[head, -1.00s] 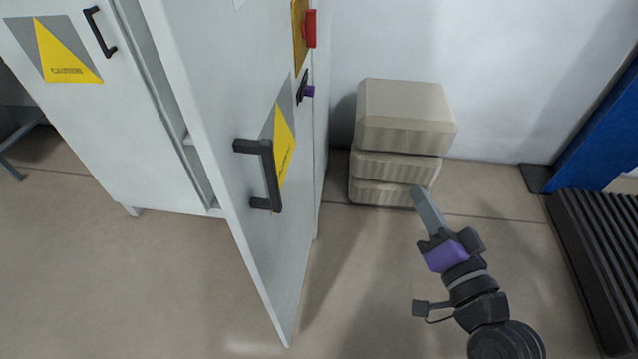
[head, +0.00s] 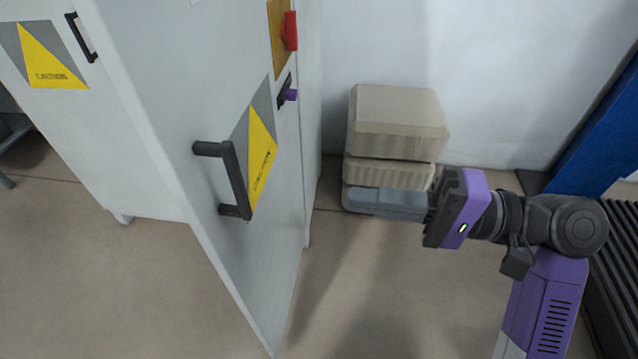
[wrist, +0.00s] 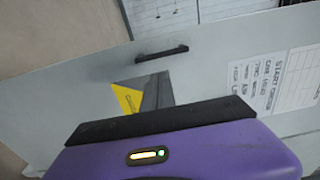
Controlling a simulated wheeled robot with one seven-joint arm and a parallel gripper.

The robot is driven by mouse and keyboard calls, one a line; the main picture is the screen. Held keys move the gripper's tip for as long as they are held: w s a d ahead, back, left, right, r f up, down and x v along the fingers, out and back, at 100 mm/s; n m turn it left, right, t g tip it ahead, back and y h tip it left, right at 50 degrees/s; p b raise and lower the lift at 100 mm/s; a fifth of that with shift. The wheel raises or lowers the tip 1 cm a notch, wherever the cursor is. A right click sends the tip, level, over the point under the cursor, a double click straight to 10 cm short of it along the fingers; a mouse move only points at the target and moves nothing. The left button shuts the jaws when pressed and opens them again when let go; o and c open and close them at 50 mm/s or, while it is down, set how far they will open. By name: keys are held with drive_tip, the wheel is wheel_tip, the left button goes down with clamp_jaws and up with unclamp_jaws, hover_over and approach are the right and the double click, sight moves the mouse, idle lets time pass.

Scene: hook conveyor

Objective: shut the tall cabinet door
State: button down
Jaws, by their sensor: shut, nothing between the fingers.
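The tall cabinet door (head: 225,275) stands open in the head view, swung out from the pale grey cabinet (head: 150,195). Its outer face, with a black bar handle (head: 236,180) and a yellow caution sign, faces right, toward my gripper. My gripper (head: 352,202) is to the right of the door, apart from it. Its grey fingers point left in front of the lowest box and look shut and empty. In the wrist view the door (wrist: 60,95) lies ahead, with its handle (wrist: 162,53) above the purple gripper body. The fingers are hidden there.
A stack of beige boxes (head: 397,110) stands by the wall, behind my gripper. A blue post (head: 600,135) and black conveyor (head: 622,240) are at right. The front floor is clear.

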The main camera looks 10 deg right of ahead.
drive_tip(key=p+x, duration=0.2)
drive_tip(key=x, duration=1.1)
drive_tip(key=shift+a, duration=0.2)
drive_tip(key=shift+a, duration=0.1)
